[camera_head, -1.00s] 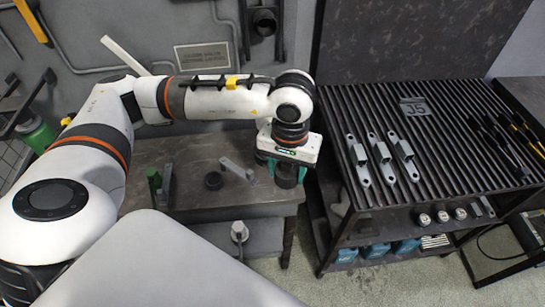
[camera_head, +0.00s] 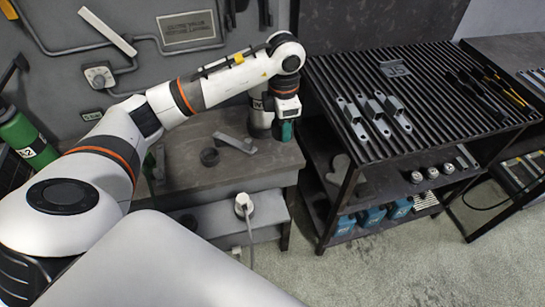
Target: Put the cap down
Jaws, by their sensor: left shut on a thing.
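My left gripper (camera_head: 284,130) is at the right end of the workbench, with a teal finger pointing down. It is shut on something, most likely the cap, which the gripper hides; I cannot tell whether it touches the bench. A dark grey cylinder (camera_head: 260,120) stands upright just left of the gripper. A small dark round piece (camera_head: 209,157) lies on the workbench (camera_head: 185,180), left of a grey metal bracket (camera_head: 236,143). My right gripper is not in view.
A slatted dark rack (camera_head: 430,85) stands to the right, with several galvanized brackets (camera_head: 376,118) on top and blue boxes (camera_head: 371,217) below. A green bottle (camera_head: 28,138) is at the left. The bench front is clear.

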